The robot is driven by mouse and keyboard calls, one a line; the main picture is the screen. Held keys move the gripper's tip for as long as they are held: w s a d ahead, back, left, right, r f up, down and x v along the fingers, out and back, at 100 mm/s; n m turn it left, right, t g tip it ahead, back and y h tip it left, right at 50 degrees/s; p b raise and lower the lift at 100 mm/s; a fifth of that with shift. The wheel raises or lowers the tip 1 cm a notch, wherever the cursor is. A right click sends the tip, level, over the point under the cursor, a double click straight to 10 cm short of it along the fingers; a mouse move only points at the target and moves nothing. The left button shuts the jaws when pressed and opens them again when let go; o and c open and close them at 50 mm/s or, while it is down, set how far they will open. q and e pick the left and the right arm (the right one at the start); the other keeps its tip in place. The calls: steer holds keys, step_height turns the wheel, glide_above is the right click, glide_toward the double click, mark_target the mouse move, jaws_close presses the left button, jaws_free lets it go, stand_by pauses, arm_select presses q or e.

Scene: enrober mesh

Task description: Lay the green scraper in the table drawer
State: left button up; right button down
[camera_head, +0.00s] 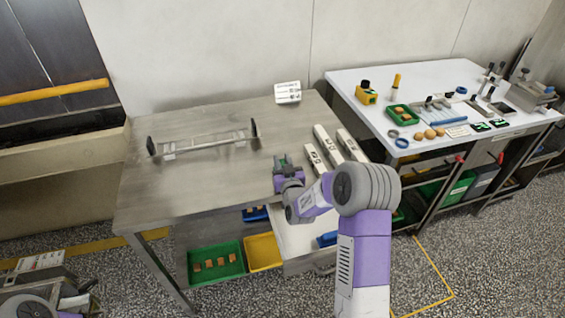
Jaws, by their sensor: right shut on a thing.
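My right gripper (283,168) is over the right part of the metal table (200,185). It is shut on a small green thing (281,160), which looks like the green scraper. The gripper and wrist hide most of it. The table drawer (291,238) stands open under the table's front edge, below and in front of the gripper. Its pale floor partly shows, with a blue thing (326,240) at its right side. My right forearm hides part of the drawer. My left gripper is not in view.
Several pale labelled bars (327,145) lie right of the gripper. A metal frame with black ends (205,143) lies at the table's back left. Green (215,264) and yellow (263,252) bins sit below, left of the drawer. A white table (440,85) with tools stands right.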

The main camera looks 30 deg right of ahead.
steer(key=shift+f, duration=0.2)
steer(key=c, duration=1.3)
jaws_free()
steer(key=shift+f, duration=0.1)
steer(key=o, duration=0.5)
steer(key=shift+c, duration=0.2)
